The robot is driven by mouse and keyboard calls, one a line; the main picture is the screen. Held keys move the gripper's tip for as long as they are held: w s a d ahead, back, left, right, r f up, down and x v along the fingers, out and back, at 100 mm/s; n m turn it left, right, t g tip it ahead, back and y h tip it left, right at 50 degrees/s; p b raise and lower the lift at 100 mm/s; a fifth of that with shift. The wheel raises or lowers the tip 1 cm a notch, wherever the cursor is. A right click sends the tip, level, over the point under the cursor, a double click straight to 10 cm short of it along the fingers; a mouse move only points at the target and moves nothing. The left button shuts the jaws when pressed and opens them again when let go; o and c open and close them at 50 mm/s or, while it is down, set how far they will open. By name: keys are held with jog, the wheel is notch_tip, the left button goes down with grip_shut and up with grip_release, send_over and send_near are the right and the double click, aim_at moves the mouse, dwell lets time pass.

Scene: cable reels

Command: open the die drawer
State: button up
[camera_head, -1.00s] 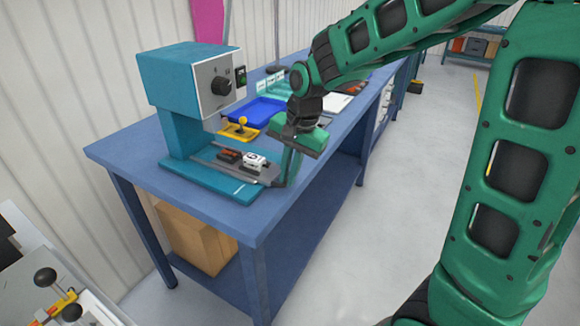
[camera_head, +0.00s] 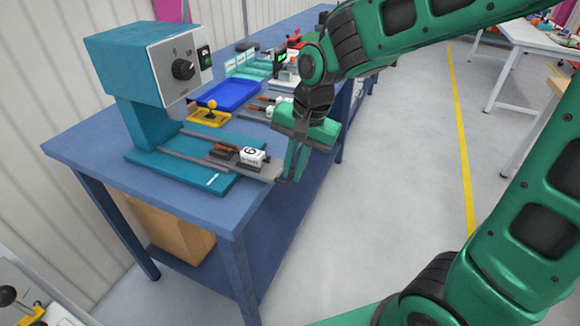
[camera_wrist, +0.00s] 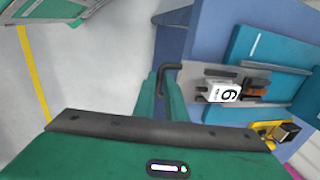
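The die drawer (camera_head: 268,170) is a grey sliding plate on the teal base (camera_head: 150,170) of the press (camera_head: 135,65). It stands partly out past the base's edge towards my gripper. A white numbered die (camera_head: 253,156) sits on it, and it also shows in the wrist view (camera_wrist: 224,92). A dark bent handle (camera_wrist: 168,68) is at the drawer's outer end. My gripper (camera_head: 288,178) is at this end, pointing down. In the wrist view my fingers (camera_wrist: 162,88) are close together with the handle between them, seemingly touching both sides.
The blue workbench (camera_head: 75,150) carries a blue tray (camera_head: 228,95) and a yellow holder (camera_head: 210,116) behind the drawer. A cardboard box (camera_head: 172,228) stands on the lower shelf. The grey floor (camera_head: 395,190) right of the bench is clear.

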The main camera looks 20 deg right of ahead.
jog(key=o, duration=0.3)
jog(key=shift+w, duration=0.1)
jog(key=r, duration=0.3)
jog(key=s+d+r, duration=0.1)
jog(key=r, duration=0.6)
jog(key=shift+s+d+r, duration=0.15)
jog(key=shift+d+r, duration=0.15)
jog(key=shift+d, duration=0.05)
jog(key=shift+n+g+h, duration=0.7)
jog(key=shift+n+g, duration=0.1)
jog(key=s+d+f, duration=0.3)
jog(key=s+d, duration=0.3)
jog(key=d, duration=0.1)
jog(key=s+d+f, duration=0.3)
jog(key=s+d, duration=0.4)
jog(key=d, duration=0.1)
jog(key=s+d+f, duration=0.3)
jog(key=s+d, duration=0.3)
jog(key=d, duration=0.2)
jog(key=shift+s, duration=0.3)
